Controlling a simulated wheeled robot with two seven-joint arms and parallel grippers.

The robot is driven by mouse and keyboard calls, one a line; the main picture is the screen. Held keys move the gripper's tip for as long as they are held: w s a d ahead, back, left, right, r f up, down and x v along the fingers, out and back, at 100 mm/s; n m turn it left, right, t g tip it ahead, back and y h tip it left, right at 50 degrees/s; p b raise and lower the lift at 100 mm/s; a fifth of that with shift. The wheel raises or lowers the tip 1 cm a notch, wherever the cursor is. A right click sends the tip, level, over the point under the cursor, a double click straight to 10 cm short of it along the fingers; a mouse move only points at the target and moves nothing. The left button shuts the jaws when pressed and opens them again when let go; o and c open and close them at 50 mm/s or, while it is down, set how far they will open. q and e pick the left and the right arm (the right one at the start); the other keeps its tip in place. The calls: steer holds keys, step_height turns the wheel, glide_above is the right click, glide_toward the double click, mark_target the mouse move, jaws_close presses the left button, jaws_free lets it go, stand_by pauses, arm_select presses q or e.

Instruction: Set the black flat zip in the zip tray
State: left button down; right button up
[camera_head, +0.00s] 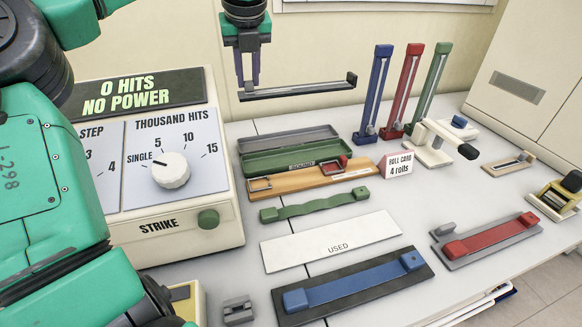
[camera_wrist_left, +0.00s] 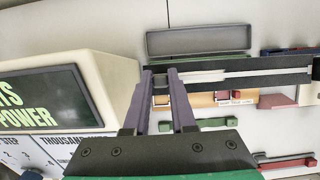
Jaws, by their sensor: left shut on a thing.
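The black flat zip (camera_head: 305,90) is a long dark strip with a pale line along it and a raised end at the right. My left gripper (camera_head: 248,82) is shut on it near its left end and holds it level, in the air above the table's back part. In the left wrist view the zip (camera_wrist_left: 245,80) runs right from the fingertips (camera_wrist_left: 160,76). Below it are an open grey tray (camera_head: 290,138) and a green tray (camera_head: 262,165) side by side; I cannot tell from the labels which is the zip tray. My right gripper is out of view.
A tester box (camera_head: 225,235) with a dial stands at left. Blue, red and green zips (camera_head: 408,90) stand upright at back right. A wooden fixture (camera_head: 300,182), a green strip (camera_head: 315,205), a white USED mat (camera_head: 330,240) and a blue strip (camera_head: 355,280) lie in front.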

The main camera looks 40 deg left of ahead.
arm_select(q)
step_height(320, 180, down, 20)
steer(key=shift+s+r+p, duration=0.1)
steer(key=shift+r+p, duration=0.15)
steer(key=shift+p, duration=0.2)
steer(key=c, duration=0.7)
jaws_free()
steer(key=shift+c, duration=0.2)
steer(key=shift+d+r, duration=0.1)
steer(key=shift+r, duration=0.05)
steer(key=b+v, duration=0.1)
steer(key=v, duration=1)
steer(key=shift+r, duration=0.4)
steer(key=shift+s, duration=0.15)
